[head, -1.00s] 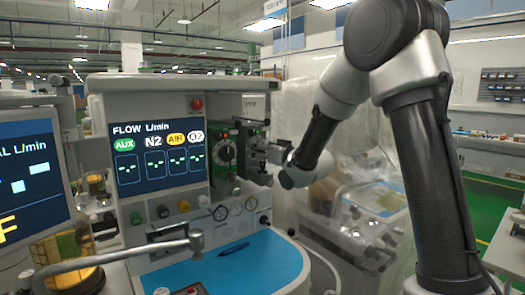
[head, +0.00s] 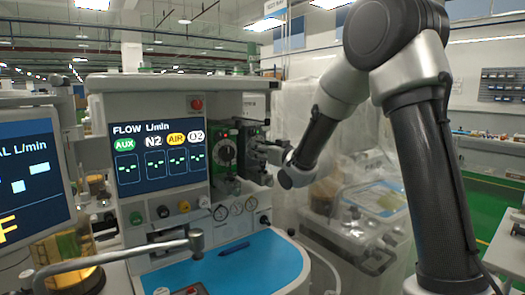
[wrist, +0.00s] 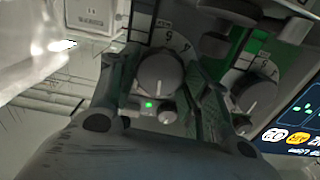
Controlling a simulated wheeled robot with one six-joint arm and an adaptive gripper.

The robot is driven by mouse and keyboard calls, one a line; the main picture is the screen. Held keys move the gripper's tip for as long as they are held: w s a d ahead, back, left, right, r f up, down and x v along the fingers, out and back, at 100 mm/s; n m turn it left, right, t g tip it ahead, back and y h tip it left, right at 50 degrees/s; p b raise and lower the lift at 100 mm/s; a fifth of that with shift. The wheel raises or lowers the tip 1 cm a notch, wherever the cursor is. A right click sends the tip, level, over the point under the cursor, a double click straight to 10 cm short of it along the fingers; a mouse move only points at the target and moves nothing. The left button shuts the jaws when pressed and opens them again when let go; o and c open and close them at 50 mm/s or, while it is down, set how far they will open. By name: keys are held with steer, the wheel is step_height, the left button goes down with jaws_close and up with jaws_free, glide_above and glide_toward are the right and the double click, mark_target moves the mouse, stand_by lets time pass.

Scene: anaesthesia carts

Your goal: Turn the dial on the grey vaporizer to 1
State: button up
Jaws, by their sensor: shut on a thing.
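The grey vaporizer (head: 249,135) stands to the right of the green vaporizer on the machine's front. In the wrist view its round grey dial (wrist: 160,74) shows between my fingers, with numbers such as 4 and 5 along its scale. My gripper (wrist: 163,88) is shut on this dial, one finger on each side. In the head view my gripper (head: 273,152) reaches in from the right and hides much of the grey vaporizer's front. I cannot read which number the dial is set to.
The green vaporizer (head: 226,152) with its own dial (wrist: 256,92) is close beside my finger. The flow screen (head: 155,155) is further left. Gauges (head: 236,209) and a blue work surface (head: 235,262) lie below. A plastic-covered cart (head: 365,215) stands to the right.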

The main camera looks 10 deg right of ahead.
steer(key=shift+n, duration=2.8)
steer(key=o, duration=1)
steer(key=v, duration=0.7)
steer(key=shift+s, duration=0.3)
